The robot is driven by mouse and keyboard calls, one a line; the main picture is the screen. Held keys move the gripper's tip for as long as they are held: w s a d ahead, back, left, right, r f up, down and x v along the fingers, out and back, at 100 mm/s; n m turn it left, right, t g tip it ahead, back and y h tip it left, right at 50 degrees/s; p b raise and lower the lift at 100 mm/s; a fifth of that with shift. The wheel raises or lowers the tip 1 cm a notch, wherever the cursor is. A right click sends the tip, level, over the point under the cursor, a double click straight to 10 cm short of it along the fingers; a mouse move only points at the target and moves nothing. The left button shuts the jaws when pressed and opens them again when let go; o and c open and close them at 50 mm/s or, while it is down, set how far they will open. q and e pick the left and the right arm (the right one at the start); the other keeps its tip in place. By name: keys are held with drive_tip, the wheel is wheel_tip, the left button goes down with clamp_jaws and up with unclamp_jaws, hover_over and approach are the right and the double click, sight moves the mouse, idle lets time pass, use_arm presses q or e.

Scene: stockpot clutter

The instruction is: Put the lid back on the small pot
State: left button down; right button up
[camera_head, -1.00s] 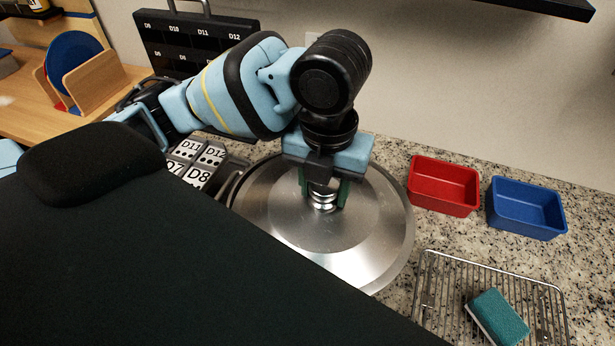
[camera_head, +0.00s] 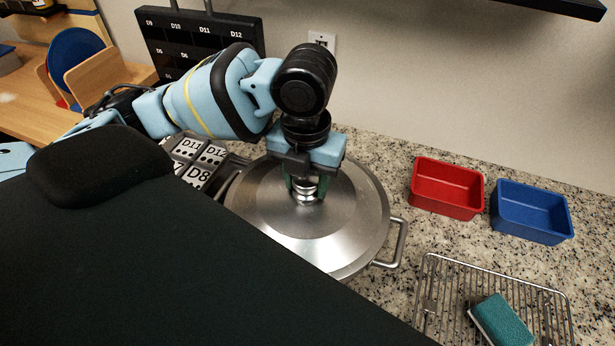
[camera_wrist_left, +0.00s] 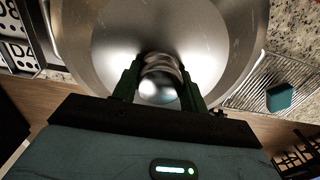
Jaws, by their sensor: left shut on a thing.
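The round steel lid (camera_head: 345,215) lies over the pot in the head view, close to level. My left gripper (camera_head: 306,190) is shut on the lid's knob from above, and the knob (camera_wrist_left: 160,78) shows between the green fingers in the left wrist view. A side handle of the pot (camera_head: 396,245) sticks out at the right from under the lid. The lid hides the pot's rim and inside, so I cannot tell whether it is seated. My right gripper is not in view.
A red bin (camera_head: 446,188) and a blue bin (camera_head: 531,212) stand right of the pot. A wire rack (camera_head: 445,290) with a green sponge (camera_head: 500,320) lies in front of them. Labelled tiles (camera_head: 200,160) sit close to the pot's left. My dark body covers the lower left.

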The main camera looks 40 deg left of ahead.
use_arm(q)
drive_tip(key=c, duration=0.8)
unclamp_jaws()
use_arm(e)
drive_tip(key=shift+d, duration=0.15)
use_arm(q)
drive_tip(key=shift+o, duration=0.2)
wheel_tip(320, 180, up, 12)
drive_tip(key=p, duration=0.2)
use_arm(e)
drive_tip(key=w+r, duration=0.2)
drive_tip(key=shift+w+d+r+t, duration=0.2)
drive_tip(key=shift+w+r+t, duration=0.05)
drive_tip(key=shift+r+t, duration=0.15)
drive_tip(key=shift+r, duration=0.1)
